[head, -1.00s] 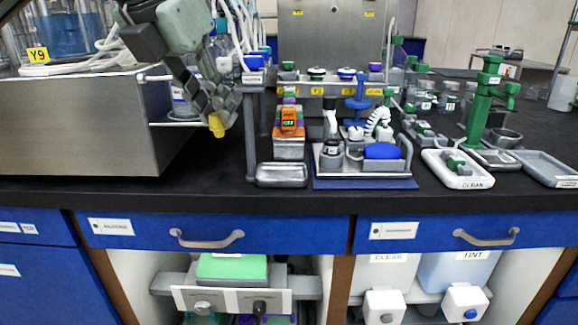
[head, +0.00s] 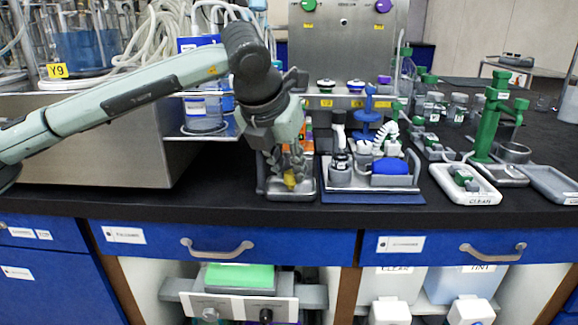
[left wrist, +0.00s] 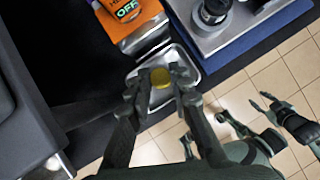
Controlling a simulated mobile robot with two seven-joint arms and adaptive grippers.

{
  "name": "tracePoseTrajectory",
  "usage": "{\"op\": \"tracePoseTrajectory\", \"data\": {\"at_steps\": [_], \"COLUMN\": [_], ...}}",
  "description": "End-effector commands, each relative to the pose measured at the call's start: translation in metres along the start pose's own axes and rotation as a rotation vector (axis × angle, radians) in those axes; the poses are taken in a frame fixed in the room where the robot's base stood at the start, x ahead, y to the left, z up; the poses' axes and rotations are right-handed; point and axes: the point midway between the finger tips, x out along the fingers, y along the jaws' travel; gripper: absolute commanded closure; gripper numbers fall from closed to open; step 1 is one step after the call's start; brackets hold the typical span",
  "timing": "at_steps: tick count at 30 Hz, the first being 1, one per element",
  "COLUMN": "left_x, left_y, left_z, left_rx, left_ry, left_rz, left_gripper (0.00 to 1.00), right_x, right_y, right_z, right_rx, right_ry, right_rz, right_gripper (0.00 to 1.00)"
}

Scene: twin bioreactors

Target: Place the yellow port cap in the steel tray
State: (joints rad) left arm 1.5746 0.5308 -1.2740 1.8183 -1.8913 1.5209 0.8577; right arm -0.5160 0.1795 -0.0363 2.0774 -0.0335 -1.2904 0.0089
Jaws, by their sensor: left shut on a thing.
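The yellow port cap (head: 290,180) is held between the fingertips of my left gripper (head: 289,172), which points down over the small steel tray (head: 305,194) on the black bench. In the left wrist view the cap (left wrist: 160,78) sits between the two fingers of my left gripper (left wrist: 160,92), with the tray (left wrist: 189,68) directly behind it. The cap is at or just above the tray's floor; I cannot tell whether it touches. Green-grey and dark parts, likely my right arm and gripper (left wrist: 243,122), show at the lower right of the wrist view, its jaw state unclear.
An orange device (left wrist: 125,8) stands just behind the tray. Right of it is a blue mat (head: 372,198) bearing a grey holder with a blue-topped item (head: 390,166). A large steel housing (head: 90,150) stands left. The bench's front edge is close to the tray.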

Motion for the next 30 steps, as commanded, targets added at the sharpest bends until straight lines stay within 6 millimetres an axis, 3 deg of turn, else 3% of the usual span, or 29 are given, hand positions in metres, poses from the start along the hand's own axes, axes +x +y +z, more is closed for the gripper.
{"op": "tracePoseTrajectory", "data": {"at_steps": [13, 14, 16, 27, 30], "left_x": [0.005, 0.004, 0.004, 0.001, -0.011], "left_y": [0.000, 0.000, 0.000, 0.000, 0.000], "left_z": [-0.003, -0.002, -0.002, -0.001, 0.000], "left_rx": [0.000, 0.000, 0.000, 0.000, 0.000], "left_ry": [-0.002, -0.001, -0.001, -0.002, -0.006], "left_rz": [-0.001, -0.001, -0.001, -0.001, -0.001], "left_gripper": [0.96, 0.78, 0.71, 0.71, 0.71], "right_x": [0.001, -0.002, -0.006, -0.007, 0.005], "right_y": [-0.001, 0.000, 0.000, 0.000, -0.001], "right_z": [0.001, 0.000, -0.004, -0.004, 0.003], "right_rx": [0.000, 0.000, 0.000, 0.000, -0.001], "right_ry": [-0.004, -0.002, 0.009, 0.009, -0.008], "right_rz": [0.000, 0.000, 0.000, -0.001, -0.001], "right_gripper": [0.60, 0.60, 0.60, 0.60, 0.60]}}
